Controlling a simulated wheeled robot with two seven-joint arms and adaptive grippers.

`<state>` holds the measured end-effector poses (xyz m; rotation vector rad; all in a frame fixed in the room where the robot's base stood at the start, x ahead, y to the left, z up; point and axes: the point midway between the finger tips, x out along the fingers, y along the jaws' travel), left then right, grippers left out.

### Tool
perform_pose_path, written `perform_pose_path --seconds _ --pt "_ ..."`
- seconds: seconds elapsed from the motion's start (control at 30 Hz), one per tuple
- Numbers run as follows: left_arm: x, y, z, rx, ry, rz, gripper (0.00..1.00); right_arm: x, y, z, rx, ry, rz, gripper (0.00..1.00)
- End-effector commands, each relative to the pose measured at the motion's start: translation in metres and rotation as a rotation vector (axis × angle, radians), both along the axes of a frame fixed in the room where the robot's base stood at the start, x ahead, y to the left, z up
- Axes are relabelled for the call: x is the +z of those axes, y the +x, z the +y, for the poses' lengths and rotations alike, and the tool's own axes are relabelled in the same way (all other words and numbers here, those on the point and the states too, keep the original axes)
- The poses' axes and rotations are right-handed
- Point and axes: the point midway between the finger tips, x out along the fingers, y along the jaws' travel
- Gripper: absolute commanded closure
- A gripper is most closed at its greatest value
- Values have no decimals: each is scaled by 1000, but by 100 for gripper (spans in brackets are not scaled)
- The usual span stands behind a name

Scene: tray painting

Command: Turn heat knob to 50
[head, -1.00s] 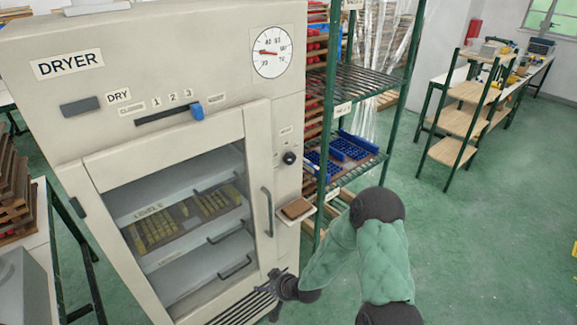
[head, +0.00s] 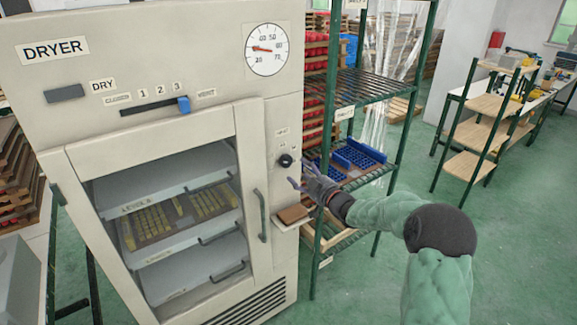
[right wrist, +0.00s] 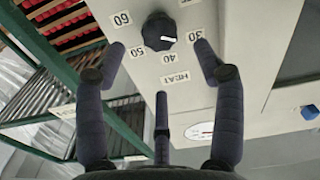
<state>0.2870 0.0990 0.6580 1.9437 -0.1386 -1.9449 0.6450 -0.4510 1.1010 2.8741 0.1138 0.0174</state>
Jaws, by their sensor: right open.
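The heat knob (head: 285,160) is a small black round knob on the dryer's right-hand panel. It shows large in the right wrist view (right wrist: 158,32), which is turned over, with the labels 30, 40, 50, 60 and HEAT around it. The knob's white mark points toward the side with 30, away from 50. My right gripper (head: 299,175) is open and empty, just right of and below the knob in the head view. In the right wrist view its fingers (right wrist: 159,62) are spread, with the knob beyond them, apparently apart from it. My left gripper is not in view.
The dryer (head: 200,45) has a round gauge (head: 267,50), a blue slider (head: 183,105) near 3 and a door handle (head: 262,215). A small ledge with a brown block (head: 293,213) sits below the knob. A green rack (head: 340,85) stands close on the right.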

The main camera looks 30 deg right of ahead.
Motion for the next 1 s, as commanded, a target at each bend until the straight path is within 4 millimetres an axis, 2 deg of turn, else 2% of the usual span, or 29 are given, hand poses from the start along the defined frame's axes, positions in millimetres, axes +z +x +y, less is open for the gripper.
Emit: perform_pose_path --seconds 0.2,0.4,0.6,0.87,0.97,1.0 --pt "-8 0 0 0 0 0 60 -3 41 4 2 2 1 31" --pt "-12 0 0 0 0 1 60 -2 67 6 1 2 1 31" --pt "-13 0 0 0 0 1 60 -2 77 6 -1 2 2 31" --pt "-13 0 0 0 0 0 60 -1 78 6 -1 3 2 31" --pt "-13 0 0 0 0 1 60 -1 78 6 -1 3 2 54" --pt "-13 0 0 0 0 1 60 -1 78 6 -1 3 2 65"
